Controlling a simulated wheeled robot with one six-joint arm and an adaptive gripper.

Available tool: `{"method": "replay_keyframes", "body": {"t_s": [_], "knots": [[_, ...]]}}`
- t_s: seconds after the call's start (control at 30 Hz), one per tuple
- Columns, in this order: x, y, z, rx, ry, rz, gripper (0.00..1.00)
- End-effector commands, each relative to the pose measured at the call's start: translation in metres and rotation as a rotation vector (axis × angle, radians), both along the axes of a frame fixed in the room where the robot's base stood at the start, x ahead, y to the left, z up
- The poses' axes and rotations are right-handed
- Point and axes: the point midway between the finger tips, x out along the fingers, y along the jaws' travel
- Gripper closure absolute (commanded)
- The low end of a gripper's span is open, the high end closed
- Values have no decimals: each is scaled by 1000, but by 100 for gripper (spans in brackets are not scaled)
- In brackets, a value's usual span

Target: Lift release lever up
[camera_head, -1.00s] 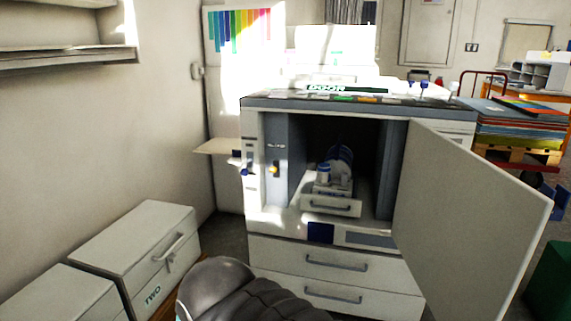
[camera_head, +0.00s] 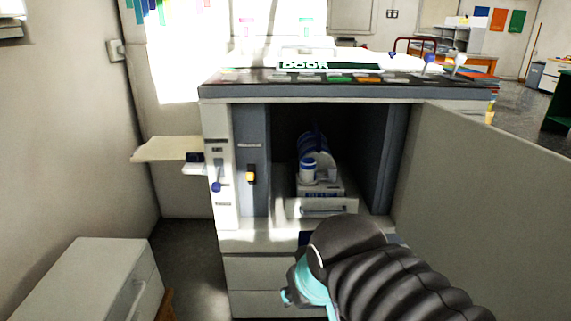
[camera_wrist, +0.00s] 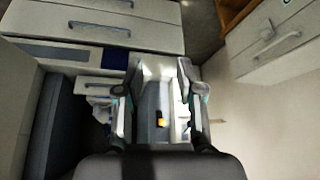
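A small yellow-orange lever (camera_head: 251,174) sits on the grey inner panel (camera_head: 252,135) at the left of the machine's open bay; I take it for the release lever. In the wrist view the lever (camera_wrist: 162,119) appears between my gripper's two fingers. My gripper (camera_wrist: 161,68) is open with nothing between its pads, and the lever looks apart from it, deeper in the scene. In the head view my black arm and a teal part of its end show at lower right, in front of the drawers; the fingertips are hidden there.
The machine's open door (camera_head: 490,195) stands out at the right. A blue-and-white unit (camera_head: 318,170) sits in the bay. A blue-knobbed slider (camera_head: 216,186) and a side tray (camera_head: 166,149) are on the left. A white cabinet (camera_head: 85,290) is at lower left, with floor between.

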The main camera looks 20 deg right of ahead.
Motion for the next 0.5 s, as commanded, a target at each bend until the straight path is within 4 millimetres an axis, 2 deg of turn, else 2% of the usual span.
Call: {"method": "replay_keyframes", "body": {"t_s": [0.17,0.37,0.5], "knots": [[48,-2,22,-19,-28,-40,62],[138,-3,59,-44,-99,-140,62],[203,4,79,-52,-162,-204,62]]}}
